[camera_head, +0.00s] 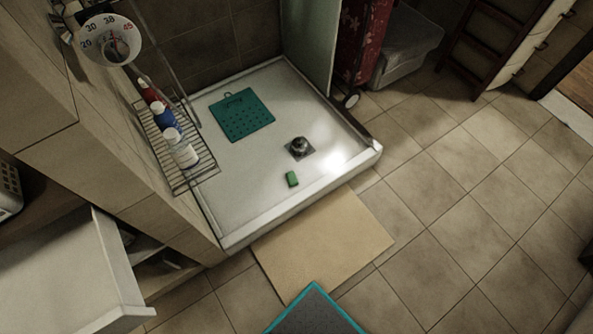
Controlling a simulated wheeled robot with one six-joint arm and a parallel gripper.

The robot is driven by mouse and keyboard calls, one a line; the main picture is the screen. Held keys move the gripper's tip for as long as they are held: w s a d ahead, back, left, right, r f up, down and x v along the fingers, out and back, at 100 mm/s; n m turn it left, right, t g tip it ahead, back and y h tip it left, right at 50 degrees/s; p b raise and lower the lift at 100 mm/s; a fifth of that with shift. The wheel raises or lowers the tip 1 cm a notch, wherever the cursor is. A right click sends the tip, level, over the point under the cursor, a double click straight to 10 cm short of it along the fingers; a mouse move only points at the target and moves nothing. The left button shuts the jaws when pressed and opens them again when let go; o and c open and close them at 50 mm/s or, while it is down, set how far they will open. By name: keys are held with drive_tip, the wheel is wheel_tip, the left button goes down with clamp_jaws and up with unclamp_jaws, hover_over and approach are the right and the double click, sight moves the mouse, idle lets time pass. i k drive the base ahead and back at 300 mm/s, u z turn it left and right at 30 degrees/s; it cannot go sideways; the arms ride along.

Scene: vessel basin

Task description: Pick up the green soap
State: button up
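The green soap (292,179) is a small green block lying on the white shower basin floor (240,171), near its front rim.
A teal mat (242,115) lies in the basin. A wire rack (176,150) with bottles is along the left wall. The basin has a raised rim (300,200). A beige mat (322,245) lies before it. An open drawer (70,285) juts out lower left. Tiled floor at right is clear.

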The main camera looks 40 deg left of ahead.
sight(291, 176)
drive_tip(key=u, duration=0.35)
drive_tip(key=i, duration=0.6)
drive_tip(key=u, duration=1.1)
drive_tip(key=i, duration=0.55)
drive_tip(key=u, duration=0.6)
